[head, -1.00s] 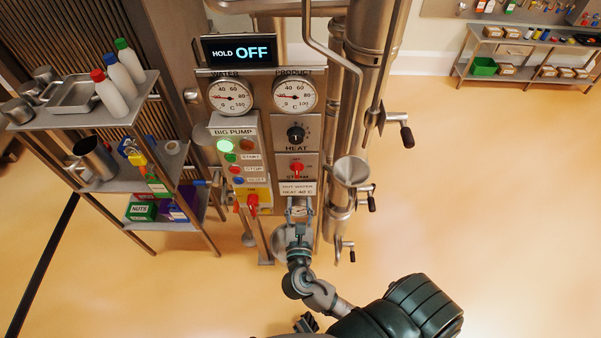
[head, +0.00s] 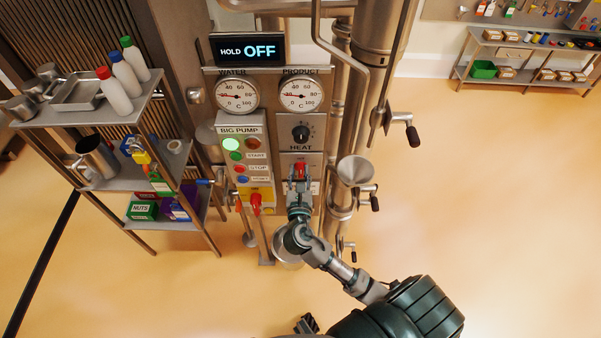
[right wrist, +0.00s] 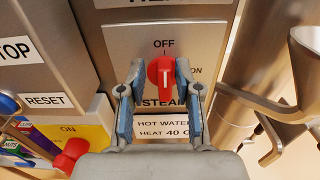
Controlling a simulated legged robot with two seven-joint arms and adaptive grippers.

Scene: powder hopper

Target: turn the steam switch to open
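The steam switch is a red knob (head: 301,168) on the grey panel in the head view. It also shows in the right wrist view (right wrist: 162,80), with its white mark pointing up at OFF; the ON label is to its right. My right gripper (head: 299,180) is at the knob, reaching up from below. In the right wrist view its two fingers (right wrist: 159,72) are apart, one on each side of the knob. The right fingertip is very close to the knob; I cannot tell if it touches. The STEAM label is partly hidden by the fingers.
The heat dial (head: 301,133) is above the switch. The BIG PUMP buttons (head: 242,157) and a red knob on yellow (right wrist: 72,152) are to the left. Pipes and a metal funnel (head: 355,171) stand close on the right. A loaded shelf (head: 130,118) stands at the left.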

